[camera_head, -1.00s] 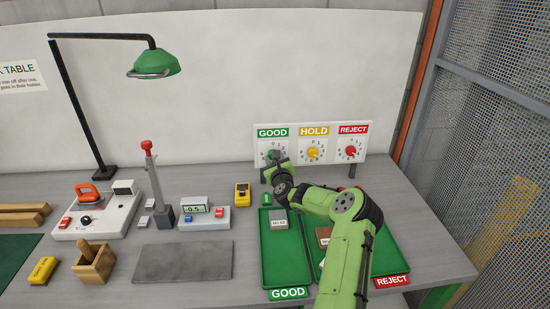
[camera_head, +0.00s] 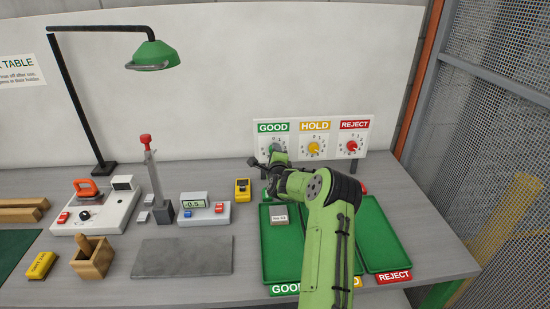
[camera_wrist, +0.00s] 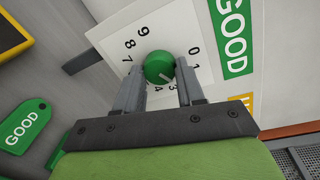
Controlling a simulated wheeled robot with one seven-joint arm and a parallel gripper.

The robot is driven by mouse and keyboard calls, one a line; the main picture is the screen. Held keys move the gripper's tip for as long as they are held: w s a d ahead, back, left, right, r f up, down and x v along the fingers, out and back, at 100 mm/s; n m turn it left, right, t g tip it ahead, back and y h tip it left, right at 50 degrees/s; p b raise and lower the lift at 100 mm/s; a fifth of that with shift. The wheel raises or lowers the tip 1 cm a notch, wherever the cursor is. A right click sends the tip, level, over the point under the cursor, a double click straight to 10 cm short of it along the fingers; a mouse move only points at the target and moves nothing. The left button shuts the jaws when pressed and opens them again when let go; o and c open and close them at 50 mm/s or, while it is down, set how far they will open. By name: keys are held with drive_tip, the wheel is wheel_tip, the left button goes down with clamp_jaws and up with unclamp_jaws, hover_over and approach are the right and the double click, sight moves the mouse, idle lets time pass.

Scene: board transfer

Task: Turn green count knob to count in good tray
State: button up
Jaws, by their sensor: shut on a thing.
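The green count knob (camera_wrist: 158,66) sits on a white numbered dial under the GOOD label (camera_head: 273,127). My gripper (camera_wrist: 160,76) is shut on the knob, one finger on each side, in the wrist view. The knob's white mark points to the lower right in that view, near the 3; the 2 is not clearly visible. In the head view my gripper (camera_head: 272,158) is at the dial and partly covers it. The good tray (camera_head: 275,265) is green, and one small pale labelled board (camera_head: 280,217) shows in it.
The yellow hold knob (camera_head: 314,148) and red reject knob (camera_head: 351,146) are to the right on the same panel. My arm covers much of the middle tray. The reject tray (camera_head: 378,235) is at the right. A green GOOD tag (camera_wrist: 25,127) lies near the panel.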

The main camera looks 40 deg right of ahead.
drive_tip(key=shift+f+n+h+b, duration=0.1)
drive_tip(key=shift+n+h+b, duration=0.3)
drive_tip(key=shift+n+b, duration=2.15)
drive_tip(key=o, duration=1)
drive_tip(key=shift+o, duration=0.2)
drive_tip(key=b+v, duration=0.1)
drive_tip(key=v, duration=1.4)
drive_tip(key=shift+s+a+r, duration=0.15)
drive_tip(key=shift+a+r, duration=0.1)
drive_tip(key=shift+a, duration=0.1)
